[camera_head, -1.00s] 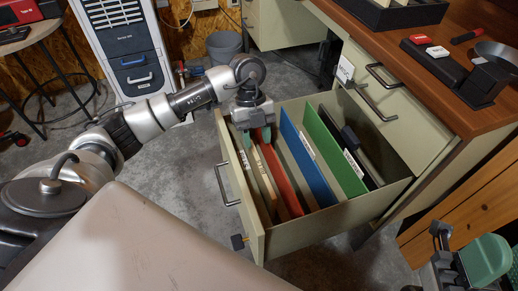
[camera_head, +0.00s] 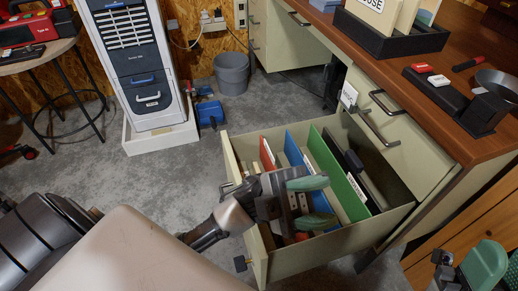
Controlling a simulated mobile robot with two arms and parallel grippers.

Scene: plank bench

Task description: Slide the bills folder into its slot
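The open cream drawer (camera_head: 350,236) holds several upright folders. A red folder (camera_head: 267,154), a blue folder (camera_head: 318,200), a green folder (camera_head: 340,178) and a black folder (camera_head: 371,188) show, with tan folders among them. Their labels are too small to read, so I cannot tell which is the bills folder. My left gripper (camera_head: 312,202) lies over the front part of the drawer, its two green-padded fingers spread apart. It hides parts of the tan, red and blue folders; nothing clearly sits clamped in it. My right gripper (camera_head: 462,268) is partly in view at the bottom right.
The wooden desktop (camera_head: 470,142) above carries a black sorter (camera_head: 390,38), a black tray (camera_head: 440,90) and a metal bowl (camera_head: 497,84). A white cooler (camera_head: 135,50) and a grey bucket (camera_head: 232,73) stand behind. The floor left of the drawer is clear.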

